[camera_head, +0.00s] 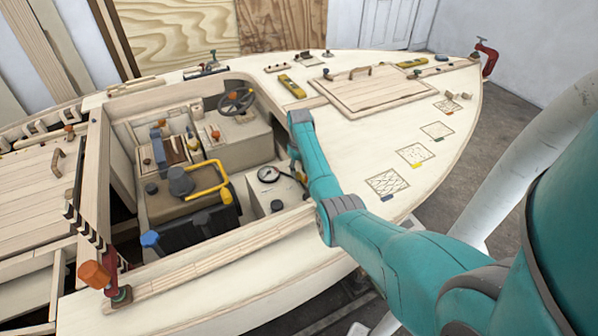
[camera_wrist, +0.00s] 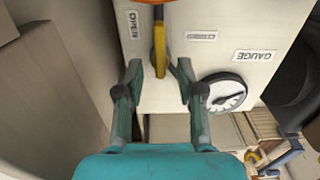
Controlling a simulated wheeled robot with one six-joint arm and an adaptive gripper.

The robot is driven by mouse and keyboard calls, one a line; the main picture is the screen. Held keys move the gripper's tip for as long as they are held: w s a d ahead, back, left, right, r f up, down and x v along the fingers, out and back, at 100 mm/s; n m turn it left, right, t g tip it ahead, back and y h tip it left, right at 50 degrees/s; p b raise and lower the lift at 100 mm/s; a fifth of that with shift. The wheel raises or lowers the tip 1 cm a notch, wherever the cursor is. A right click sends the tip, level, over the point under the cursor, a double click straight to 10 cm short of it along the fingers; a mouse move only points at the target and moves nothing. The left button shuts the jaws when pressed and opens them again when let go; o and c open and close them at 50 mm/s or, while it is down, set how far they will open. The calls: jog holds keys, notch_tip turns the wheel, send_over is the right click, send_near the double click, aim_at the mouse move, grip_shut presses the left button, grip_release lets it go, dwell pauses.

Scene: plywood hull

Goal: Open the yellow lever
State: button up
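The yellow lever (camera_wrist: 160,48) shows in the wrist view as a narrow upright bar on a pale panel. A label reading OPEN (camera_wrist: 134,24) is to its left, and a smaller label I cannot read clearly (camera_wrist: 201,36) is to its right. My gripper (camera_wrist: 158,70) is open, with one finger on each side of the lever's lower end and a visible gap on both sides. An orange part covers the lever's top end. In the head view my arm hides most of the gripper, and I cannot make out the lever there.
Engine parts with a yellow rail (camera_head: 206,190) and a steering wheel (camera_head: 237,100) fill the cockpit. Its wooden walls surround my gripper.

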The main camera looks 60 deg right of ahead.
aim_at(299, 173)
notch_tip(299, 173, up, 11)
dwell(0.4)
dwell(0.4)
